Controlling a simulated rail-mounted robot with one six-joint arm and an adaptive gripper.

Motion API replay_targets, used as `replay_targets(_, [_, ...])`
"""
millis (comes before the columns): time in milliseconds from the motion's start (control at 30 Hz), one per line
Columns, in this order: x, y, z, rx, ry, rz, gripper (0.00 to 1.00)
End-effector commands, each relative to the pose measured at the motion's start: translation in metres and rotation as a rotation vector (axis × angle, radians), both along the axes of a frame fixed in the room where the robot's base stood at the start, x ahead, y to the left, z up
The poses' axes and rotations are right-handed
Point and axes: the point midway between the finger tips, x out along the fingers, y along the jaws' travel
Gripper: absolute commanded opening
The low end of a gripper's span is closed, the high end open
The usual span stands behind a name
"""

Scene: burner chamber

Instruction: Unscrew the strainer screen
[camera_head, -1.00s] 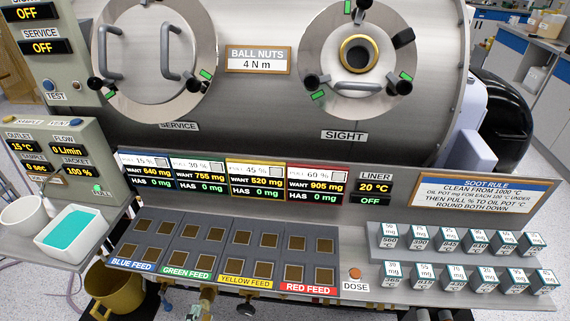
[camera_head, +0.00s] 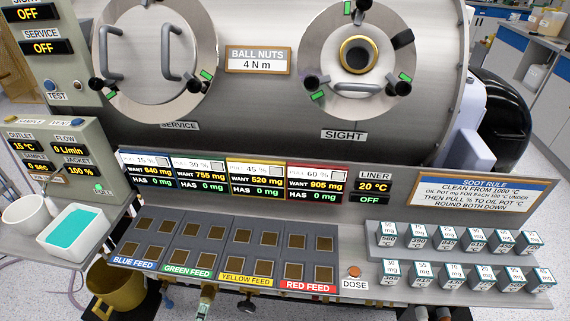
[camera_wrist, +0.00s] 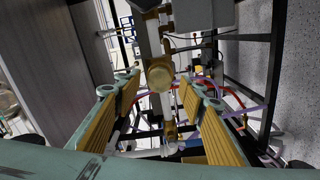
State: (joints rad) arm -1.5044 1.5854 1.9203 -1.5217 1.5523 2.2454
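In the wrist view, a round brass cap (camera_wrist: 160,76) faces me on a brass and pale metal pipe fitting. It may be the strainer's end; no screen mesh can be made out. My gripper (camera_wrist: 158,86) is open, its two teal fingers with ribbed yellow pads left and right of the line to the cap. A gap shows on both sides, and the gripper holds nothing. In the head view, the space under the feed shelf is mostly hidden. A small pale-tipped part (camera_head: 205,296) shows below the green feed; I cannot tell what it is.
A grey panel (camera_wrist: 55,65) stands close at left in the wrist view. Dark frame bars (camera_wrist: 272,60), red and purple hoses and another brass fitting (camera_wrist: 170,131) lie around the cap. In the head view, a brass bucket (camera_head: 117,285) and a teal-filled tray (camera_head: 72,233) are at left.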

Motion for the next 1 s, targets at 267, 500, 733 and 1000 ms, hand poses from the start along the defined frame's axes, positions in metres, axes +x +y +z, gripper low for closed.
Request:
replay_targets(267, [0.0,0.0,0.0,0.04,-0.005,0.0,0.37])
replay_targets(500, [0.001,0.0,0.0,0.039,-0.005,0.0,0.37])
replay_targets(733, [0.01,-0.001,0.0,0.038,-0.005,0.0,0.37])
replay_targets(1000, [0.023,-0.003,0.0,0.038,-0.004,-0.001,0.37])
